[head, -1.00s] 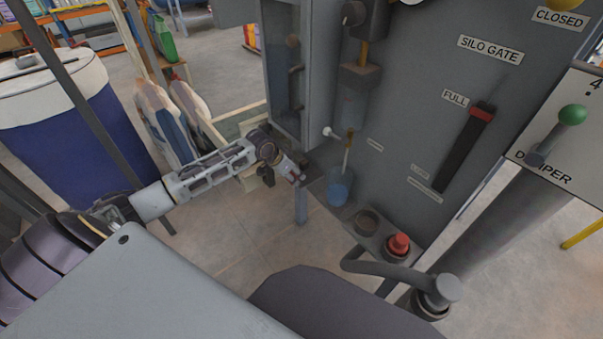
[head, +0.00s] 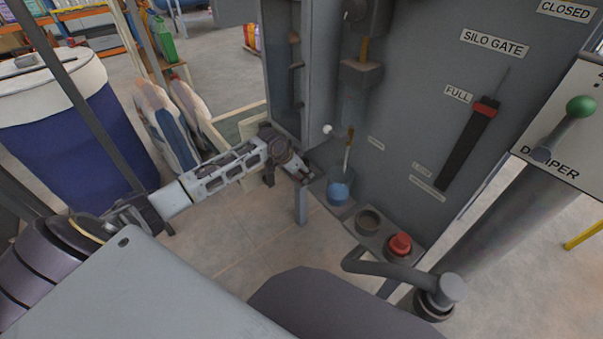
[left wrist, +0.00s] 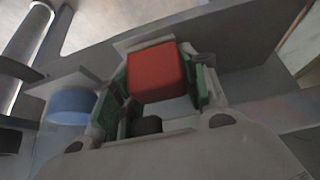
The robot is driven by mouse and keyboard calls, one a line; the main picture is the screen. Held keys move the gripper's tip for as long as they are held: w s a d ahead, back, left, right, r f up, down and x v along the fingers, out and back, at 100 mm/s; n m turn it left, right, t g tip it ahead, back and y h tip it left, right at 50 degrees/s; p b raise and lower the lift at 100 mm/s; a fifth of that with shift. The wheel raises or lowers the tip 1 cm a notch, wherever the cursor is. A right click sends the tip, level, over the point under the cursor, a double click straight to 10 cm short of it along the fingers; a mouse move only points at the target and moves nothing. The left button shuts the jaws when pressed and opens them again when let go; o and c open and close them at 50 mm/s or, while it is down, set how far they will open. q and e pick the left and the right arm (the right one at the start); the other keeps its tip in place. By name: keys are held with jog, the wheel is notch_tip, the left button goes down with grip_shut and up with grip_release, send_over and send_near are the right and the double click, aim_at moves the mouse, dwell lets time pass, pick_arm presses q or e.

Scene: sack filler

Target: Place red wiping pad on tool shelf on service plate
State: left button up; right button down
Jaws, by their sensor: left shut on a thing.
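The red wiping pad (left wrist: 155,72) is a red block in the left wrist view, between the two green-lined fingers of my left gripper (left wrist: 160,84). The fingers are shut on it. In the head view my left gripper (head: 300,175) is low at the left end of a grey ledge (head: 349,211), below the open cabinet. The pad cannot be made out there. The ledge holds a blue cup (head: 339,190) with a stick in it, close to the right of the gripper. I cannot tell which surface is the service plate or the tool shelf. My right gripper is not in view.
A dark ring holder (head: 368,222) and a red button (head: 399,244) sit along the ledge to the right. A bent grey pipe (head: 390,270) stands in front. A white knob (head: 327,129) sticks out above the gripper. Open floor (head: 235,240) lies below my left arm.

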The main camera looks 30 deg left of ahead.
pick_arm(q)
jog(key=shift+f, duration=0.1)
jog(key=o, duration=1.3)
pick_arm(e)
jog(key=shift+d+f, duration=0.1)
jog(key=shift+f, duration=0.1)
pick_arm(q)
jog(key=shift+v, duration=0.8)
jog(key=shift+p+v, duration=1.5)
jog(key=shift+v, duration=3.8)
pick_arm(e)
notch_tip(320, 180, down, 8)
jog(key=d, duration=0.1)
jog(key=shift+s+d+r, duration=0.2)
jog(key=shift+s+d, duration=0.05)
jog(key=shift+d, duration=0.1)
